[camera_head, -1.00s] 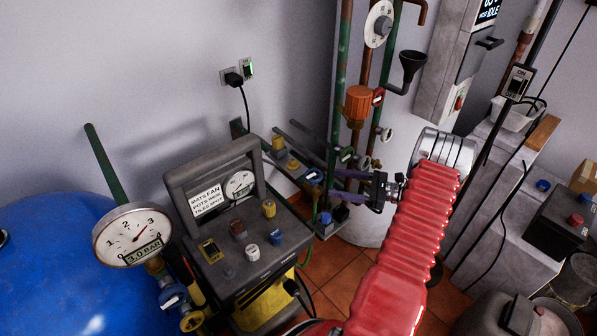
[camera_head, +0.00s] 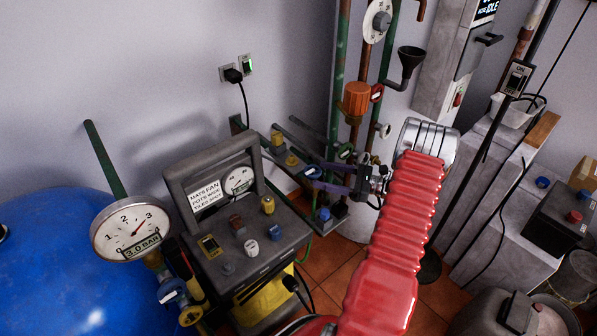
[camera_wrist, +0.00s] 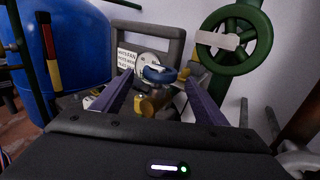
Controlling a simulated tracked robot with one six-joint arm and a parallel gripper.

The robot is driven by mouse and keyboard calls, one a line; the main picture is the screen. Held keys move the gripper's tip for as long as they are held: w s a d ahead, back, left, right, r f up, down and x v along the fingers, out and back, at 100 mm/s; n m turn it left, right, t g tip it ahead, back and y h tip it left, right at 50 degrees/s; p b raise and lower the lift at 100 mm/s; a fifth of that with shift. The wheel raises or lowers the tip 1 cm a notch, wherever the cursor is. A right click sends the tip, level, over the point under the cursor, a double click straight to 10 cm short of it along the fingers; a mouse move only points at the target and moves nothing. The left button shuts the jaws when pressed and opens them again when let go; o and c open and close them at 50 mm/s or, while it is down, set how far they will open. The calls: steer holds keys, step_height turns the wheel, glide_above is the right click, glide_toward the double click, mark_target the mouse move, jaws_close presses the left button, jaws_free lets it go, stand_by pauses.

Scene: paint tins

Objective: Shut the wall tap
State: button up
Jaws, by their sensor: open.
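A tap with a blue handle (camera_wrist: 158,74) and a brass body (camera_wrist: 154,102) shows between my fingers in the wrist view; it looks like the wall tap. In the head view its blue handle (camera_head: 313,172) is at the pipes by the wall, right at my fingertips. My gripper (camera_head: 322,178) is open, its two purple fingers reaching left toward the handle. In the wrist view my gripper (camera_wrist: 159,78) has one finger on each side of the tap. I see no clear contact. Part of the tap's body is hidden in the head view.
A green handwheel (camera_wrist: 238,42) is close to my right finger in the wrist view. A grey control box (camera_head: 240,235) with knobs stands left of the tap. A blue tank (camera_head: 60,260) with a gauge (camera_head: 131,228) is further left. Green and copper pipes rise behind.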

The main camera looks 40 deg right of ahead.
steer(key=x, duration=0.9)
steer(key=shift+c, duration=0.2)
